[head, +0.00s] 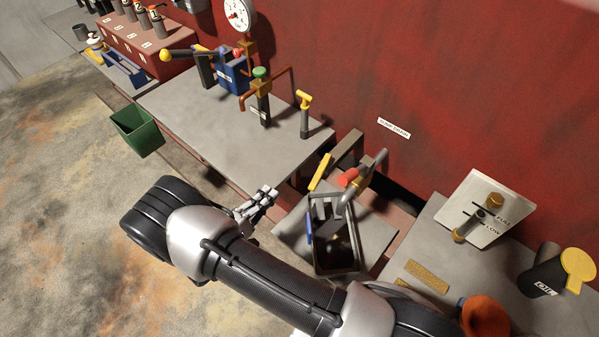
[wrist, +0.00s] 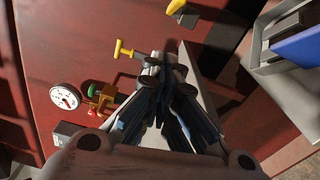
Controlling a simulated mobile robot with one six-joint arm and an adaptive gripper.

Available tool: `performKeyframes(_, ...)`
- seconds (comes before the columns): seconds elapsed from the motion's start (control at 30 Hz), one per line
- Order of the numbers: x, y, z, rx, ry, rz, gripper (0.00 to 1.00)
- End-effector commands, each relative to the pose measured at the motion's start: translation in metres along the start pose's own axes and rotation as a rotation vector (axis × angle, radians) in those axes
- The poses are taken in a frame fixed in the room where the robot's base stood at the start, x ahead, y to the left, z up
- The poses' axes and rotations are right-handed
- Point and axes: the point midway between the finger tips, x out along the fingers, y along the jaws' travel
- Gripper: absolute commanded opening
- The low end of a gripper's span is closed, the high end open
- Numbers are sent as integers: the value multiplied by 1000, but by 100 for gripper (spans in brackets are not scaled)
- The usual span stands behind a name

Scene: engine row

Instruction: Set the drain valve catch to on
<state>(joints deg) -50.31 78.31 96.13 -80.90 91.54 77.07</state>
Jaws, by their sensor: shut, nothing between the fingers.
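I take the drain valve to be the grey pipe (head: 378,163) by the wall, with a red-ended handle (head: 348,177) and a spout bending down into a dark open bin (head: 335,262). A yellow bar (head: 320,172) stands to the left of it; I cannot tell which part is the catch or how it is set. My gripper (head: 265,195) is shut and empty, in the air left of the bin and apart from the valve. In the wrist view my gripper (wrist: 162,68) has its fingers together, and a yellow piece (wrist: 176,6) shows at the top edge.
A yellow T-handle post (head: 304,105), a green-knobbed valve (head: 261,80) and a gauge (head: 237,15) stand on or above the left bench (head: 210,140). A green bin (head: 137,130) hangs at its front. An oil can (head: 545,270) and level glass (head: 480,215) are at right.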

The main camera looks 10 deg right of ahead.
Motion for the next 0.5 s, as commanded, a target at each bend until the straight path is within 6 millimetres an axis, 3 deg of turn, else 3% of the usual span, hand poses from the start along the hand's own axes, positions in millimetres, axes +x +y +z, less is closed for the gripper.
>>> performKeyframes(0.23, 3, 0, -7, 135, -22, -13, 0)
performKeyframes(0.5, 53, -2, -5, 132, -24, -13, 0)
